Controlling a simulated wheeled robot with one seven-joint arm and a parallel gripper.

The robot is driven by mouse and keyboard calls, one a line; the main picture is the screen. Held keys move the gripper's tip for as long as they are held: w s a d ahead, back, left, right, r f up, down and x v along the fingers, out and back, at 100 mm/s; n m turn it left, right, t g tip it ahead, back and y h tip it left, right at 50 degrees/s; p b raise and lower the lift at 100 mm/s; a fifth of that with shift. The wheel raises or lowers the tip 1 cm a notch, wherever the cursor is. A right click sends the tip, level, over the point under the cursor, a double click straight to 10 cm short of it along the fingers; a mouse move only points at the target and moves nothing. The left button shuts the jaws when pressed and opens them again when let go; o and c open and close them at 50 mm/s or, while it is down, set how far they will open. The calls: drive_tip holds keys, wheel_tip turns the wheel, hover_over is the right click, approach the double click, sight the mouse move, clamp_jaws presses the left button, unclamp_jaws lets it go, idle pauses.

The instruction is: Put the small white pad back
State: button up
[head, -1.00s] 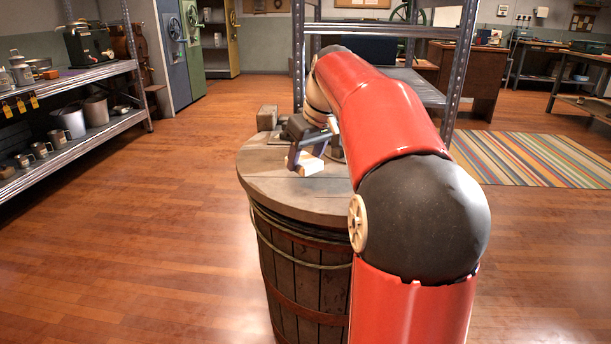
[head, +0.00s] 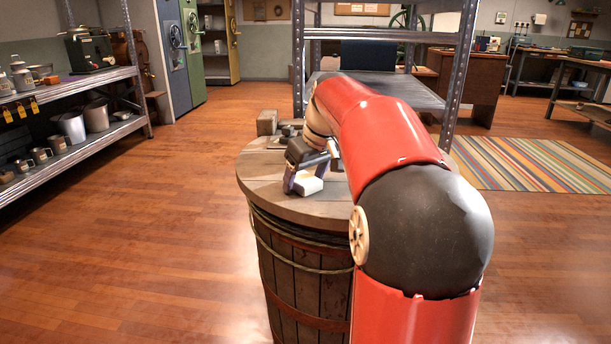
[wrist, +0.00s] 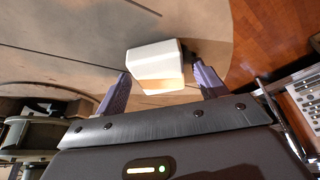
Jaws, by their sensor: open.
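The small white pad (head: 309,184) is a pale block on the round wooden barrel top (head: 262,178), towards its near side. In the wrist view the pad (wrist: 153,62) shows between and slightly beyond my two purple-grey fingers, with a tan lower face. My gripper (wrist: 162,82) is open, and a gap shows between the pad and each finger. In the head view my gripper (head: 311,168) is close over the pad and partly hides it. I cannot tell whether the pad lies fully flat.
A wooden block (head: 267,122) stands at the barrel's back edge, with small dark items (head: 288,132) near it. A metal shelf rack (head: 440,95) stands behind the barrel. Loaded shelves (head: 85,110) line the left. Open floor (head: 185,190) lies between.

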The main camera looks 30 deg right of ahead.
drive_tip(key=a+p+v, duration=0.1)
drive_tip(key=p+v, duration=0.2)
drive_tip(key=v, duration=0.9)
drive_tip(key=s+a+f+m, duration=0.1)
drive_tip(key=s+a+f, duration=0.5)
drive_tip(key=s+a, duration=0.35)
drive_tip(key=s+a+f+m+t, duration=0.1)
drive_tip(key=s+a+f, duration=0.5)
drive_tip(key=s+f, duration=0.6)
drive_tip(key=shift+f+h, duration=0.4)
drive_tip(key=shift+f, duration=0.15)
wheel_tip(320, 180, up, 3)
drive_tip(key=shift+f+p, duration=0.2)
drive_tip(key=shift+p, duration=0.85)
